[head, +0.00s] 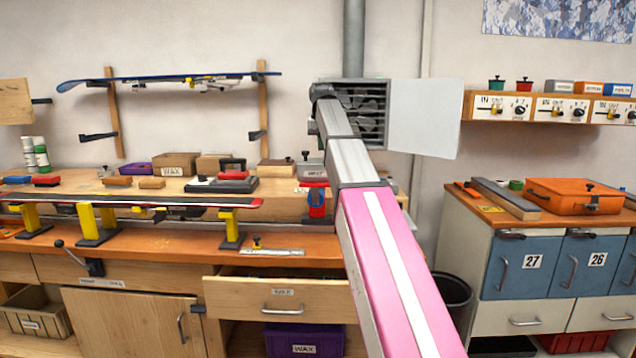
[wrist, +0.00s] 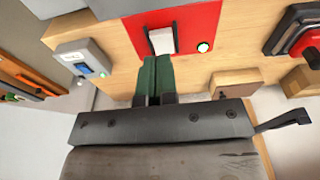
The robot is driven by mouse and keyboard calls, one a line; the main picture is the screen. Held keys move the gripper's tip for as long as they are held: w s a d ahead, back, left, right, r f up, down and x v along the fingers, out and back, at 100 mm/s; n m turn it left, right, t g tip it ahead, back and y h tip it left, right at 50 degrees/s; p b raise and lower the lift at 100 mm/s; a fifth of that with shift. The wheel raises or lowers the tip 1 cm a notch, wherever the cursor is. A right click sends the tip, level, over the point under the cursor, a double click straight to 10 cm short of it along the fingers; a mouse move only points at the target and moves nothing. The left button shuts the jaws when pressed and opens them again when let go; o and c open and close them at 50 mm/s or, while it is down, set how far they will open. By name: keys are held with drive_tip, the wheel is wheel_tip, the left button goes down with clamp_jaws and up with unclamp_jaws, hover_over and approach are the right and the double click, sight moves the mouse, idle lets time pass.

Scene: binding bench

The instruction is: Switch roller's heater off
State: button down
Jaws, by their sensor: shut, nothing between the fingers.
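In the wrist view, a red panel (wrist: 187,20) is set on a wooden face, with a white rocker switch (wrist: 161,40) and a lit green lamp (wrist: 203,47). My gripper (wrist: 157,60) has its green fingers shut together, with nothing between them. The fingertips are just below the white switch; I cannot tell whether they touch it. A small grey box with a blue switch (wrist: 85,68) is to the left. No label reading roller or heater is legible. In the head view my arm reaches toward the back wall and its end is hidden.
In the wrist view, a dark device with a red part (wrist: 310,42) and wooden blocks (wrist: 236,80) are at right. In the head view, the bench carries a ski (head: 150,203) on yellow stands. A drawer (head: 270,300) stands partly open. Dials (head: 521,110) line a wall shelf.

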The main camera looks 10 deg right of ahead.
drive_tip(key=shift+f, duration=1.45)
idle(0.8)
drive_tip(key=shift+r, duration=3.55)
